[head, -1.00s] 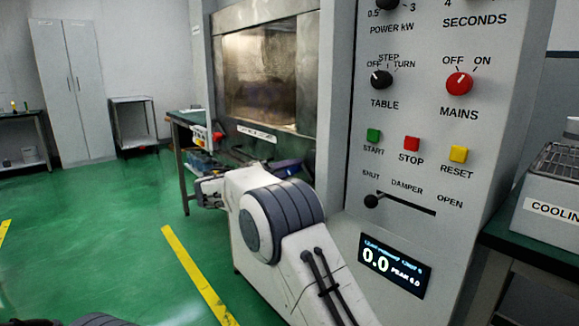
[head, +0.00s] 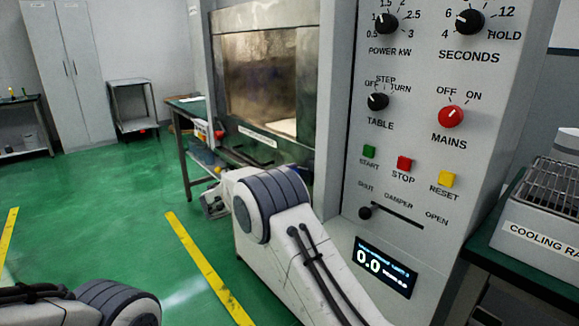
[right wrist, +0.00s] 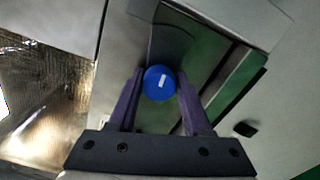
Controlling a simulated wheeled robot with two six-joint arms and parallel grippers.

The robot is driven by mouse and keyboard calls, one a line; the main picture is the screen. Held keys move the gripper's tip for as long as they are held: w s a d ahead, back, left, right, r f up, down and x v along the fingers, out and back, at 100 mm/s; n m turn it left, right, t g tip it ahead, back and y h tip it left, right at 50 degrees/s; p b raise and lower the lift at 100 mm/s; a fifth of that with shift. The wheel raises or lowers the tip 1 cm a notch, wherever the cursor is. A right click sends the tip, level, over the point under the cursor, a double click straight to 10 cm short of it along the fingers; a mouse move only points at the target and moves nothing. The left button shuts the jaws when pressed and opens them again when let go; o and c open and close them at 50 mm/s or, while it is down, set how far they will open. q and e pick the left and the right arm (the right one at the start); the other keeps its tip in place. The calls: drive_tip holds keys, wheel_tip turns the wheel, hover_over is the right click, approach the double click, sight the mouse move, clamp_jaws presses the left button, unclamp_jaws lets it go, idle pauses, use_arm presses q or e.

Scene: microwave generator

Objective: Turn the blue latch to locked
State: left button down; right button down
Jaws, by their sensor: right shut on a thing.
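In the right wrist view the blue latch (right wrist: 152,86) is a round blue knob with a short white mark, which looks nearly upright in that picture. My right gripper (right wrist: 159,79) is shut on it, one dark finger on either side. In the head view the latch cannot be made out, and my right arm reaches toward the front of the microwave cabinet (head: 335,190), below its window. My left gripper is out of view; only part of my left arm shows at the bottom left.
The control panel (head: 400,180) with knobs, buttons and a damper slider stands right beside my right arm. A green-topped bench (head: 187,110) is behind the arm. A cooling rack (head: 560,190) stands at the right. Green floor is open at the left.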

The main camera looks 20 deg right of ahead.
drive_tip(key=n+p, duration=0.3)
drive_tip(key=shift+r+n+p, duration=0.25)
drive_tip(key=shift+n+p, duration=0.1)
drive_tip(key=shift+n, duration=0.05)
drive_tip(key=shift+f+n+p, duration=0.15)
drive_tip(key=shift+n+p, duration=0.45)
drive_tip(key=shift+n, duration=0.2)
drive_tip(key=shift+c, duration=1.8)
unclamp_jaws()
drive_tip(key=v, duration=1)
drive_tip(key=shift+a, duration=0.25)
